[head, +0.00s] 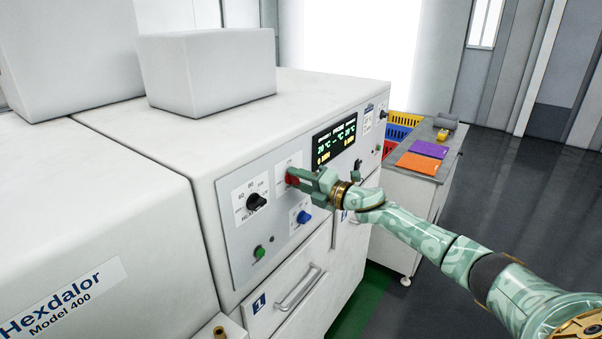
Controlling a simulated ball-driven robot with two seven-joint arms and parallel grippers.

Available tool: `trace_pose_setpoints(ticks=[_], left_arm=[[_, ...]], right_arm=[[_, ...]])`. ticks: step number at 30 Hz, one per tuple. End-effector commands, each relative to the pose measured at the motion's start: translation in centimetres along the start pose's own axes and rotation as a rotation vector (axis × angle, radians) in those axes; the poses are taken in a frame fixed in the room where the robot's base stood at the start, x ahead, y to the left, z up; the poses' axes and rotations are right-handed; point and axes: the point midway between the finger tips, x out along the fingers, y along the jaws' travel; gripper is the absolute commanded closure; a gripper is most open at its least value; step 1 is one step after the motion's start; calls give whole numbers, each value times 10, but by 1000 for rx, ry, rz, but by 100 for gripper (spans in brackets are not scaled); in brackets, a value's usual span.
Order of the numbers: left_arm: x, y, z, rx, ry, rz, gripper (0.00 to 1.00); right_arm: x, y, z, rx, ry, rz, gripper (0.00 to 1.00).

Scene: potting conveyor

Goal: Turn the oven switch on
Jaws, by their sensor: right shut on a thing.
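The oven's control panel (240,225) is on the front of a white machine. My right gripper (293,176) reaches it from the right and is shut on a small red switch (292,182), mostly hidden by the fingers. The switch's exact setting cannot be made out. A black dial (256,201) is left of the gripper; a blue knob (304,217) and a green button (259,252) are below. The lit display (335,143) is up to the right. My left gripper is not in view.
Drawers with a metal handle (300,289) are below the panel. A grey-topped cart (432,180) stands right of the machine, with purple (427,149) and orange (417,164) flat items on it. Colored crates (398,133) are beside it. The floor at right is clear.

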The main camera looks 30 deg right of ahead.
Motion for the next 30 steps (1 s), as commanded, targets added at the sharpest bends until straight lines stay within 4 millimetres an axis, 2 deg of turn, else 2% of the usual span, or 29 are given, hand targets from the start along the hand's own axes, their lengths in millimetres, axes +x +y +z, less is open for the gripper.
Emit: trace_pose_setpoints(ticks=[3, 12, 30], left_arm=[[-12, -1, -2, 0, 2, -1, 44], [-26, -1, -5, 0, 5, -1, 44], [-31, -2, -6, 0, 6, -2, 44]], right_arm=[[0, 4, 4, 95, -5, 1, 85], [0, 3, 3, 279, -5, 2, 85], [0, 0, 2, 368, -5, 1, 85]])
